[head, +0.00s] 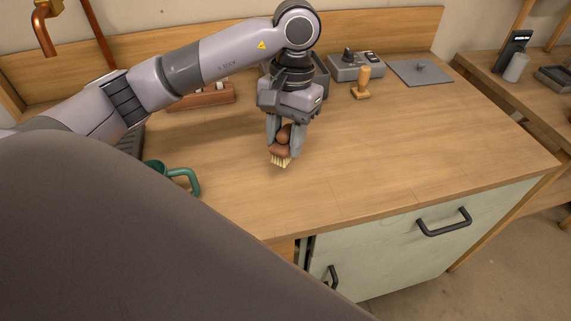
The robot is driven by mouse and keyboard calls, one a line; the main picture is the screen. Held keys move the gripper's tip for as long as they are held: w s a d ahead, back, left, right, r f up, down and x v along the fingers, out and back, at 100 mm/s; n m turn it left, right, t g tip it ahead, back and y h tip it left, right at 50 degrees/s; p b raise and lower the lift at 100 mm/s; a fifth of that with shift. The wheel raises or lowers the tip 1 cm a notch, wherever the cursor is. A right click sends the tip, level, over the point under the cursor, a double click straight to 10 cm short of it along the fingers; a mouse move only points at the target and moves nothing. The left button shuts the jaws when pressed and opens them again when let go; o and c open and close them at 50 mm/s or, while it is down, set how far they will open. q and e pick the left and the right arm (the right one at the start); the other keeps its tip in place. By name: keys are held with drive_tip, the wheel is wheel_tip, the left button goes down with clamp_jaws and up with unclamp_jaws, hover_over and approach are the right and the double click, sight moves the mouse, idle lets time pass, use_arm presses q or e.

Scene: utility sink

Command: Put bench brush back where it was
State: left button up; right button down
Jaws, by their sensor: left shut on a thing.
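The bench brush (281,157) has a brown body and pale bristles that point down. My left gripper (285,146) is shut on the brush and holds it over the middle of the wooden bench top (400,150). I cannot tell whether the bristles touch the wood or hang just above it. The fingers cover the sides of the brush. My right gripper is not in view.
At the back are a wooden block (209,95), a grey box with knobs (356,66), a wooden stamp-like tool (362,84) and a flat grey plate (420,72). The right and front of the bench top are clear.

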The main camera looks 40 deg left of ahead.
sight(289, 125)
use_arm(q)
drive_tip(key=shift+f, duration=3.45)
drive_tip(key=shift+f, duration=0.1)
drive_tip(key=o, duration=0.9)
drive_tip(key=shift+r+p, duration=0.25)
drive_tip(key=shift+p, duration=0.15)
drive_tip(key=r, duration=0.4)
drive_tip(key=w+r, duration=0.1)
drive_tip(key=r, duration=0.6)
drive_tip(key=shift+w+a+r, duration=0.1)
drive_tip(key=shift+w+r, duration=0.2)
drive_tip(key=shift+w, duration=0.1)
